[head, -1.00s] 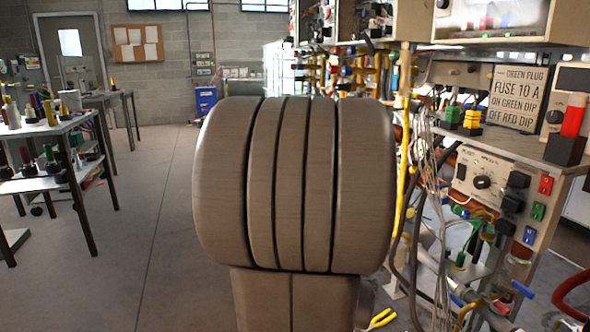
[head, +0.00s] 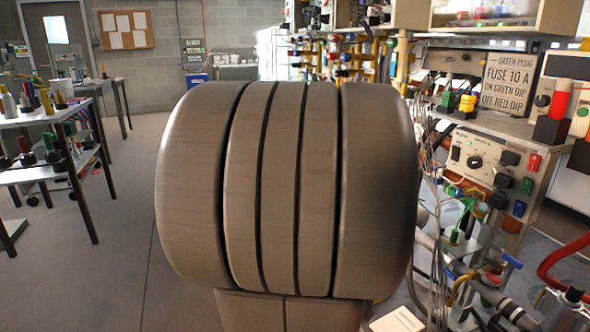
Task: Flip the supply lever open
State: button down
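Several small lever handles show on the pipework at the lower right. One blue handle (head: 512,262) sits on a pipe below the grey control panel. I cannot tell which handle is the supply lever, or whether it is open. A large, grooved, grey-brown rounded form close to the camera fills the middle of the view and hides what is behind it. My gripper is not in view.
A control panel (head: 478,163) and a fuse sign (head: 508,82) stand on the right. A thick red hose (head: 562,258) curves at the right edge. A tiered bench (head: 52,160) stands at left, with free floor (head: 120,250) beside it.

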aim_at(506, 256)
jog(key=i+l, duration=0.1)
jog(key=l, duration=0.95)
jog(key=i+l+z, duration=0.1)
jog(key=l, duration=0.4)
